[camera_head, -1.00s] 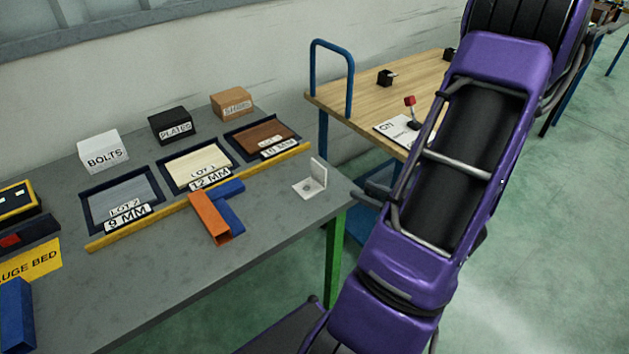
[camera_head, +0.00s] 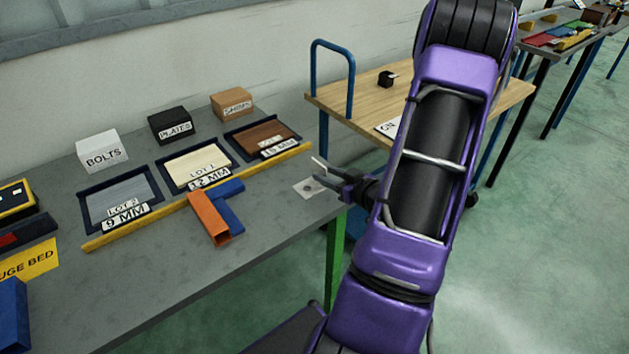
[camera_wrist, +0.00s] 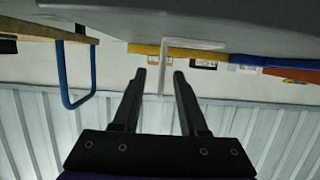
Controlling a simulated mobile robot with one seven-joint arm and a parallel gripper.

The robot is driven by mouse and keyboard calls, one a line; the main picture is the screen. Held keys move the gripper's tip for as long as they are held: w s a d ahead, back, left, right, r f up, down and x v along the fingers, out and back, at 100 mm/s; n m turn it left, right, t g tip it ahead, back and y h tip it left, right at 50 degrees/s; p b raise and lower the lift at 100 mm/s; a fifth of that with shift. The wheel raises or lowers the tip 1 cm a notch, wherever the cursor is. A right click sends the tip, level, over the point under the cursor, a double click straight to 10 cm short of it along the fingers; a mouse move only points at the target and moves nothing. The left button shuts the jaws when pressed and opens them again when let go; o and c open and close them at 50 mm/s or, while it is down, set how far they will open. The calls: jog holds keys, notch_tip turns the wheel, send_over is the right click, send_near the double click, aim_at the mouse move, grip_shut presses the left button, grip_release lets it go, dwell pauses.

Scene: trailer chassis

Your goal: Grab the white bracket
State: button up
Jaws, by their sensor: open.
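The white bracket (camera_head: 309,187) stands near the right end of the grey table, its flat base on the top and its upright plate partly hidden by my gripper. My gripper (camera_head: 325,176) reaches in from the right at low height, its fingers at the bracket. In the wrist view, which looks upside down, the bracket (camera_wrist: 195,45) shows edge-on. Its upright plate lies between the two spread fingertips of my gripper (camera_wrist: 160,76), with a gap on each side. I cannot tell exactly how deep the plate sits between them.
A yellow strip (camera_head: 200,198) runs behind the bracket, before the labelled trays. An orange block (camera_head: 209,219) and a blue block (camera_head: 229,205) lie to its left. A wooden table (camera_head: 365,98) with a blue rail (camera_head: 350,75) stands behind right.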

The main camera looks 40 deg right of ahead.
aim_at(319, 171)
jog(key=x, duration=0.3)
jog(key=shift+w+a+f, duration=0.1)
jog(key=shift+w, duration=0.2)
grip_shut()
dwell(1.2)
